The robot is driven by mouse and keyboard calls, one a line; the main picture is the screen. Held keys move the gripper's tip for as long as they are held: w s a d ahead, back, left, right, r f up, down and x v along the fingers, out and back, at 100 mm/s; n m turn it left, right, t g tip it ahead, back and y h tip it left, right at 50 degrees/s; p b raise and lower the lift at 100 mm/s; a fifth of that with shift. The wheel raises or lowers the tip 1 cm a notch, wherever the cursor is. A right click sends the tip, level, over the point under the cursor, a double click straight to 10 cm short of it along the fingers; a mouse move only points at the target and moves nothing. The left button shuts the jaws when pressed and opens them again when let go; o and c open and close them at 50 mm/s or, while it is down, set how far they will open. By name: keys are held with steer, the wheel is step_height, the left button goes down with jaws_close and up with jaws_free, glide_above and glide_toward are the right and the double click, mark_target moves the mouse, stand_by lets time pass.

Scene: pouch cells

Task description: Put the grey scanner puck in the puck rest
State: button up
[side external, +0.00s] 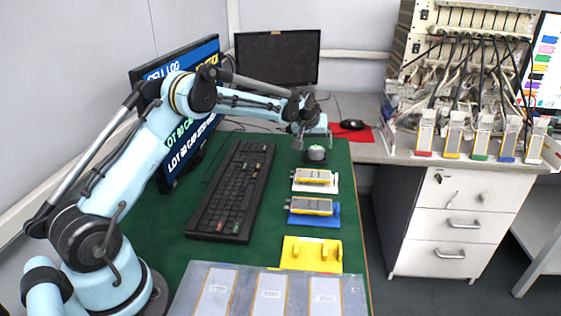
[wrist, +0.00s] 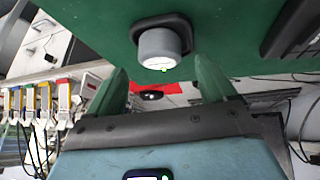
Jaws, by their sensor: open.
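The grey scanner puck (side external: 316,152) stands upright at the far right part of the green mat, just below my gripper. In the wrist view the puck (wrist: 158,46) is a short grey cylinder with a pale end and a small lit spot. It sits on a dark rounded base (wrist: 178,19), which looks like the puck rest; how deep it is seated cannot be told. My gripper (side external: 314,137) is open and empty. In the wrist view its two green fingers (wrist: 160,84) are spread apart, with the puck beyond their tips and no contact visible.
White (side external: 332,187), blue (side external: 325,221) and yellow (side external: 318,260) cradles line the green mat (side external: 262,245); the white and blue ones hold cells. A black keyboard (side external: 235,190) lies left. A grey tray (side external: 190,300) is in front. A monitor (side external: 277,58) stands behind.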

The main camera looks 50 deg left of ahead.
steer(key=s+d+r+m, duration=0.2)
steer(key=s+d+r, duration=0.6)
steer(key=s+r, duration=0.45)
steer(key=s+d+f+m+h, duration=0.1)
steer(key=s+d+m, duration=0.1)
steer(key=s, duration=0.4)
steer(key=s+d+f+m+t, duration=0.1)
steer(key=s+d, duration=0.4)
steer(key=s, duration=0.2)
steer(key=s+d+f+m+h, duration=0.1)
steer(key=s+d+m, duration=0.1)
steer(key=s, duration=0.5)
steer(key=shift+d+f+m+t+h, duration=0.15)
steer(key=shift+d+m+t+h, duration=0.15)
steer(key=shift+d, duration=0.45)
